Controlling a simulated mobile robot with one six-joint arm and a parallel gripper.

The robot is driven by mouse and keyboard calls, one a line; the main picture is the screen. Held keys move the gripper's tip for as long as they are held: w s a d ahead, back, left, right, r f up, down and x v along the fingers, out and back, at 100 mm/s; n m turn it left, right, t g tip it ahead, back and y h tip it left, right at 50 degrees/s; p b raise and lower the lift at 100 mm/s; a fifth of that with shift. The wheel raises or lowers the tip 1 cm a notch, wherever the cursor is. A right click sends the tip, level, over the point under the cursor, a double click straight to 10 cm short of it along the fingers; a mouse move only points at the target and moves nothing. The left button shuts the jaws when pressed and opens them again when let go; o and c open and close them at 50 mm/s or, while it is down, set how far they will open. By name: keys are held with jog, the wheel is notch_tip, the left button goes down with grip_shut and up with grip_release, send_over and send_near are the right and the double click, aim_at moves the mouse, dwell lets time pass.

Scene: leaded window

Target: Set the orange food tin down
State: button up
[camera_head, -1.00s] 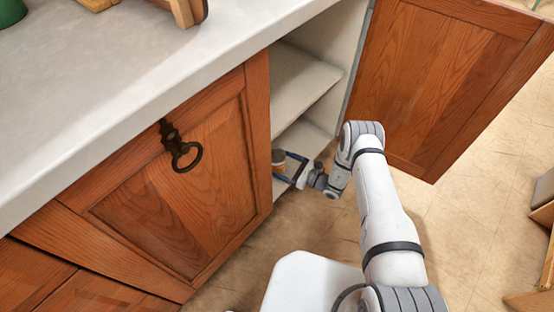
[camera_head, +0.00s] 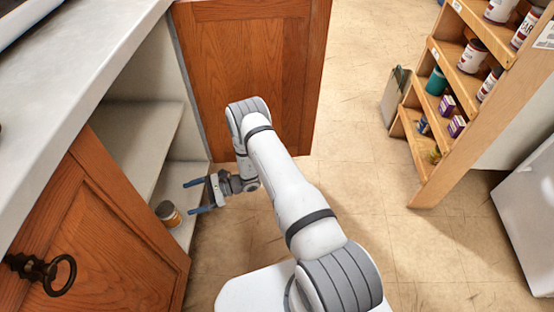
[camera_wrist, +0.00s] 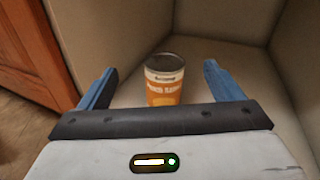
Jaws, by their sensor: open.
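The orange food tin (camera_head: 168,214) stands upright on the bottom shelf of the open cabinet (camera_head: 181,176), near its front edge. In the wrist view the tin (camera_wrist: 164,84) shows an orange and white label and a dark top. It stands ahead of my gripper (camera_wrist: 166,88), between the lines of the two blue fingers, with a gap on each side. The lower part of the tin is hidden behind the gripper body in the wrist view.
One wooden door (camera_head: 255,75) stands open behind my arm; another (camera_head: 98,240) is at the lower left. A middle shelf (camera_head: 140,135) is above the tin. A wooden rack (camera_head: 465,110) with several tins and boxes stands at right. The floor between is clear.

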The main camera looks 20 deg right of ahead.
jog(key=s+d+r+n+g+h, duration=0.2)
jog(key=r+n, duration=0.1)
jog(key=r, duration=0.5)
jog(key=s+d+r+n+g+h, duration=0.2)
jog(key=r+n+h, duration=0.1)
jog(key=r, duration=0.5)
jog(key=s+d+r+n+g+h, duration=0.1)
jog(key=s+d+r+n+h, duration=0.15)
jog(key=r, duration=0.55)
jog(key=s+d+r+n+t+h, duration=0.5)
jog(key=s+d+r+n+h, duration=0.3)
jog(key=s+d+r, duration=0.7)
jog(key=shift+s+d+r+t+h, duration=0.25)
jog(key=shift+s+d+t+h, duration=0.15)
jog(key=shift+s+d+h, duration=0.8)
jog(key=shift+w+d+n+y, duration=0.2)
jog(key=shift+w+n+y, duration=0.05)
